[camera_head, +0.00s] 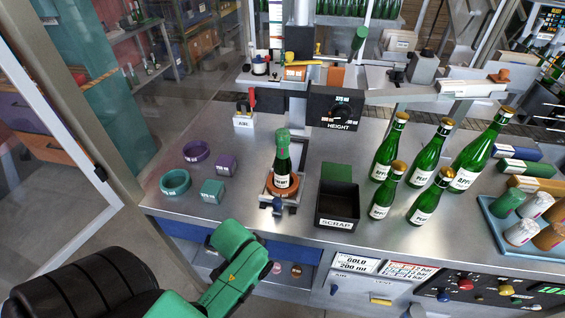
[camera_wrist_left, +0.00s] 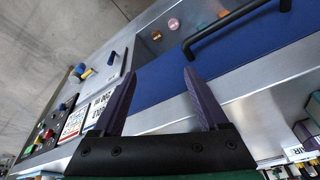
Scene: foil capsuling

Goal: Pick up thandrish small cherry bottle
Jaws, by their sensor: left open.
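Several green bottles with gold tops (camera_head: 423,160) stand upright in a group on the right half of the metal bench. Their white labels are small; some seem to read PERRY or APP, and I cannot make out which bottle is the cherry one. Another small green bottle with a green top (camera_head: 282,165) stands on a brown ring fixture (camera_head: 283,188) at the bench middle. My left gripper (camera_wrist_left: 159,73) is open with nothing between its dark fingers in the left wrist view. My green left arm reaches the bench's front edge in the head view, apart from all bottles. My right gripper is out of view.
A black SCRAP bin (camera_head: 339,205) stands between the fixture and the bottle group. Teal (camera_head: 175,181) and purple (camera_head: 196,151) rings lie at left. A blue tray (camera_head: 489,224) holds cylinders at far right. The HEIGHT box (camera_head: 335,107) stands behind.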

